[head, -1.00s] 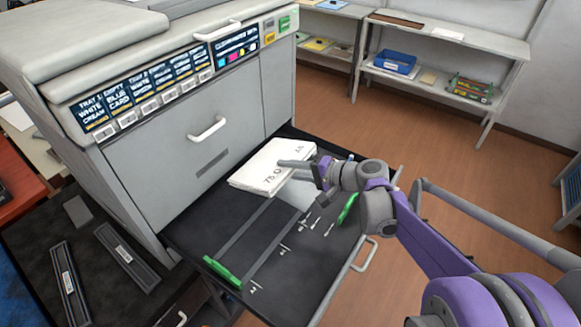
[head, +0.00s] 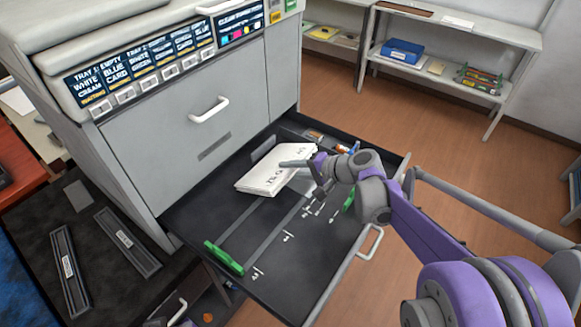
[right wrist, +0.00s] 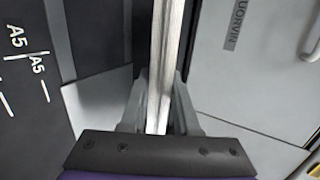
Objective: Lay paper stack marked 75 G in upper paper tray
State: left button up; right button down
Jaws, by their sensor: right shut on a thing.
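The white paper stack (head: 266,177) has dark lettering on top that looks like 75 G. It sits over the back part of the open black paper tray (head: 205,213). My right gripper (head: 290,164) is shut on the stack's right edge. The right wrist view shows the stack's pale edge (right wrist: 165,50) pinched between the fingers (right wrist: 158,105). I cannot tell whether the stack touches the tray floor. My left gripper is not in view.
The tray has green guides at its left end (head: 224,257) and right side (head: 349,200), a grey upright plate (head: 264,147) and size marks. The grey printer (head: 155,145) stands behind it. Blue tray (head: 402,50) on the far shelf. Dark cartridges (head: 127,243) lie at left.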

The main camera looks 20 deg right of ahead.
jog(key=shift+f, duration=0.25)
jog(key=c, duration=0.6)
grip_release()
jog(key=shift+o, duration=0.2)
jog(key=shift+p+v, duration=1.15)
jog(key=shift+v, duration=1.85)
jog(key=shift+r, duration=0.1)
